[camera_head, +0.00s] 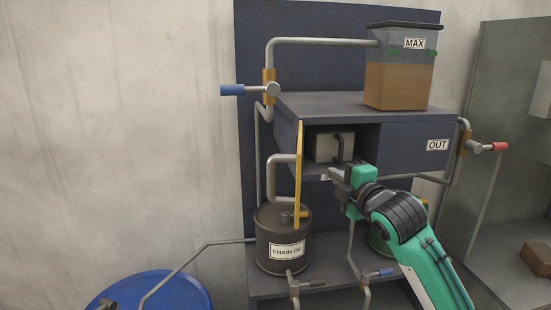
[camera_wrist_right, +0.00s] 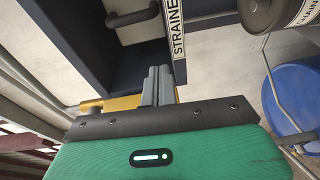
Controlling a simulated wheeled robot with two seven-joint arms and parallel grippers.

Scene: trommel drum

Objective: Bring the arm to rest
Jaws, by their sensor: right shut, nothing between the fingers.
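My right gripper (camera_head: 338,175) reaches in from the lower right on its green arm. It is shut and empty, just in front of the lower edge of the open compartment. Its closed grey fingers also show in the wrist view (camera_wrist_right: 158,86), beside the label reading "STRAINE" (camera_wrist_right: 178,35). The yellow door (camera_head: 298,180) stands swung out, seen nearly edge-on, left of the gripper. It shows partly behind the fingers in the wrist view (camera_wrist_right: 120,103). A grey box with a dark handle (camera_head: 328,148) sits inside the compartment. My left gripper is not in view.
A dark canister marked "CHAIN OIL" (camera_head: 284,250) stands below left. A tank marked "MAX" (camera_head: 398,85) holds brown liquid on top. A blue-handled valve (camera_head: 232,90) and red-handled valve (camera_head: 499,147) flank the unit. A blue drum (camera_head: 160,290) is lower left.

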